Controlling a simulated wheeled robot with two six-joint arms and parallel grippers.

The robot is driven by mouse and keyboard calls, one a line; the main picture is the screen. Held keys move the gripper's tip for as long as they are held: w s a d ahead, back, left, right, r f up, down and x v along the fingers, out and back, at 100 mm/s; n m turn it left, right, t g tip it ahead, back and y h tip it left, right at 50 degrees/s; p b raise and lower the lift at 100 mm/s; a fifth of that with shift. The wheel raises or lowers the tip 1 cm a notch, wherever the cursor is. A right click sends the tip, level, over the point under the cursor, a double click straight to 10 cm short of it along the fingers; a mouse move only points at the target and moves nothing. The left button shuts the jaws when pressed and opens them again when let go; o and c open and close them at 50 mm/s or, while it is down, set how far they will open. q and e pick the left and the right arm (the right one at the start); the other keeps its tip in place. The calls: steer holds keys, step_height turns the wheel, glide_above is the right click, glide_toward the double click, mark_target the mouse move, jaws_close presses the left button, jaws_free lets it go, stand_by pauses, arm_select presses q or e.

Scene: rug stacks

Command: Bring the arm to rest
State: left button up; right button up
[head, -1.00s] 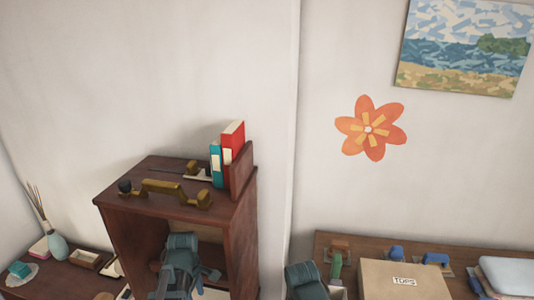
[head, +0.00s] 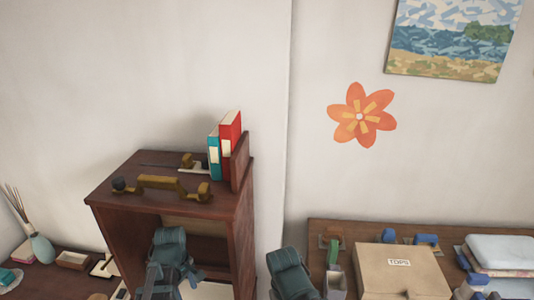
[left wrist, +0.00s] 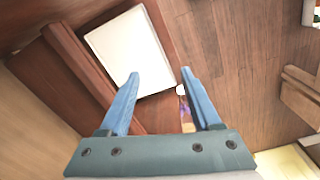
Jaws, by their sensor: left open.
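My left gripper (left wrist: 160,76) shows in the left wrist view with its two blue fingers spread apart and nothing between the tips. A white rectangular panel (left wrist: 128,45) lies beyond the left finger, and a small purple and yellow item shows beside the right finger. In the head view, my left arm stands in front of the open wooden cabinet (head: 245,235), and its fingertips do not show. Part of my right arm stands at the bottom centre, and its gripper is out of view.
The cabinet top holds a brass-coloured handle piece (head: 160,182), and teal and red books (head: 230,133). A low surface at left carries a reed vase (head: 40,247) and a small tray (head: 73,260). At right, a table holds a cardboard box (head: 398,274) and folded cloths (head: 500,252).

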arm_select(q)
steer(key=s+d+m, duration=0.3)
steer(key=d+m, duration=0.5)
steer(key=d, duration=0.1)
steer(key=s+d+m+y, duration=0.1)
steer(key=s+d+m, duration=0.3)
steer(key=d+m, duration=0.4)
steer(key=shift+s+d+m, duration=0.25)
steer(key=shift+d+m, duration=0.15)
steer(key=shift+r, duration=0.1)
stand_by(0.6)
